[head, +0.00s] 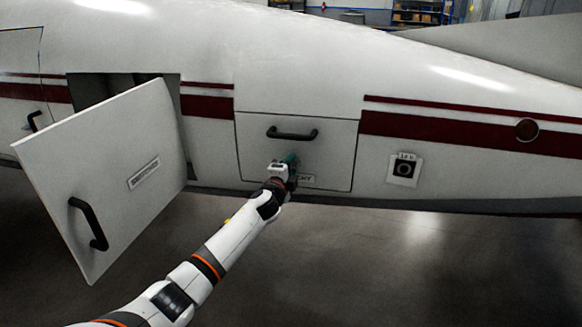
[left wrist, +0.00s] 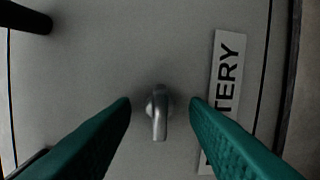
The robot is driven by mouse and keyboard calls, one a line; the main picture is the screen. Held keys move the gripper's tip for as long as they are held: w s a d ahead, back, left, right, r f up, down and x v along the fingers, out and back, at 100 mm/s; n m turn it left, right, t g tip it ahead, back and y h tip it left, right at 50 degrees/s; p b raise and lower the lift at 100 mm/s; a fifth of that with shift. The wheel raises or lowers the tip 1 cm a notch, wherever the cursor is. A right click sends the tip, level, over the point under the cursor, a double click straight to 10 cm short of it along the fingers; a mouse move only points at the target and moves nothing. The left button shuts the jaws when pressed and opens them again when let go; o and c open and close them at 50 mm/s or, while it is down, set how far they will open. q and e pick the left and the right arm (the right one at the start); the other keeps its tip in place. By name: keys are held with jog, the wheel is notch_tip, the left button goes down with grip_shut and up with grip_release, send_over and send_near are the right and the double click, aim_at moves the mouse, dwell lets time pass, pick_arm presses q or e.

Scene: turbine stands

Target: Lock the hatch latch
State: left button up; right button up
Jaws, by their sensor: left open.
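The hatch (head: 255,140) is a closed white panel with a black handle (head: 292,133) in the fuselage side. In the left wrist view the hatch latch (left wrist: 158,112) is a small silver knob with a lever, on the grey-looking panel. It lies between the two green fingers of my left gripper (left wrist: 160,105), which is open, with a gap on each side of the latch. In the head view my left gripper (head: 288,162) is at the lower middle of the hatch and hides the latch. My right gripper is not in view.
A label ending in "TERY" (left wrist: 224,100) is right of the latch. Another hatch door (head: 110,170) with a black handle (head: 88,222) hangs open at left. A small square port (head: 403,169) is right of the closed hatch. Floor below is clear.

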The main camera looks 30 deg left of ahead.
pick_arm(q)
jog(key=shift+p+v, duration=1.1)
jog(key=shift+v, duration=1.4)
